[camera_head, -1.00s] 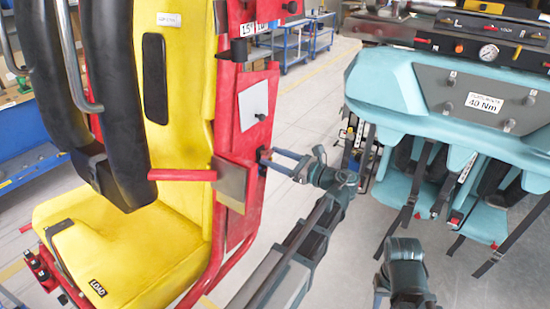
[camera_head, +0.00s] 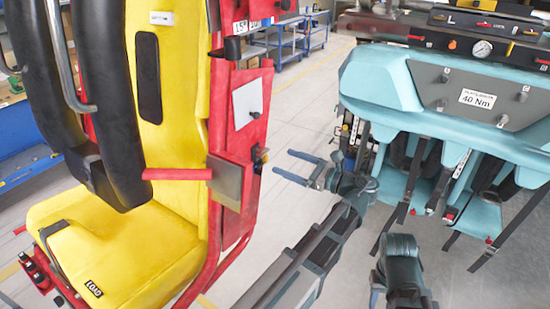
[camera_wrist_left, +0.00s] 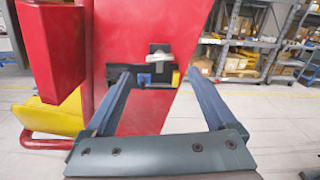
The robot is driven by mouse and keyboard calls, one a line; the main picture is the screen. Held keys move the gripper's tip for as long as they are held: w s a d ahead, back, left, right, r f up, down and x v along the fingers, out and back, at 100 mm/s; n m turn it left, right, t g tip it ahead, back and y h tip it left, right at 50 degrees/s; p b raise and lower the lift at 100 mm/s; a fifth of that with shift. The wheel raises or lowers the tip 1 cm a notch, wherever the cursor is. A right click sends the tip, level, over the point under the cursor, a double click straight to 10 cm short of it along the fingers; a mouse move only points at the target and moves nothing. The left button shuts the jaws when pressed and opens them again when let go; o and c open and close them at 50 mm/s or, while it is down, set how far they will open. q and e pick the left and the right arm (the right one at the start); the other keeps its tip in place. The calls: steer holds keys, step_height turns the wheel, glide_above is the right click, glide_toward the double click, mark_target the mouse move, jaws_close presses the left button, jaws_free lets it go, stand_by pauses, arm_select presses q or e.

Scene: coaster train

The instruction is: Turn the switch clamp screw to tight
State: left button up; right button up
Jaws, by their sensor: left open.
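A small clamp with a pale silver lever-like screw head (camera_wrist_left: 157,56) sits on a dark mount on the red post (camera_head: 233,150). In the head view it is a small black and yellow fitting (camera_head: 261,157) on the post's right edge. Its tightness cannot be read. My left gripper (camera_head: 285,162) is open and empty, its fingers pointing at the fitting with a clear gap. In the left wrist view the open fingers (camera_wrist_left: 158,71) flank the clamp from in front, with it slightly above the line between the tips. My right wrist shows at the bottom edge; its fingers cannot be made out.
A yellow seat (camera_head: 120,245) with black restraints stands at left. A red bar (camera_head: 178,174) and a grey plate (camera_head: 225,183) stick out near the post. A teal seat unit (camera_head: 400,90) with a 40 Nm label is at right.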

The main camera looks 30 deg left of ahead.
arm_select(q)
steer(key=d, duration=0.7)
steer(key=shift+s+d, duration=0.2)
steer(key=shift+s, duration=0.1)
steer(key=s+a+f+n+h, duration=0.1)
steer(key=s+f+n+h, duration=0.1)
steer(key=f+n+h, duration=0.3)
steer(key=s+a+f+n+g+h, duration=0.1)
steer(key=s+f+n+h, duration=0.15)
steer(key=f, duration=0.45)
steer(key=s+a+f+n+h, duration=0.1)
steer(key=s+f+n+h, duration=0.25)
steer(key=f, duration=0.35)
steer(key=s+d+f+n+h, duration=0.1)
steer(key=s+d+h, duration=0.2)
steer(key=d, duration=0.6)
steer(key=s+d+f+n+h, duration=0.1)
steer(key=s+d, duration=0.3)
steer(key=d, duration=0.5)
steer(key=shift+s+f+n+g+h, duration=0.3)
steer(key=shift+f+g+h, duration=0.15)
steer(key=shift+h, duration=0.45)
steer(key=shift+d, duration=0.1)
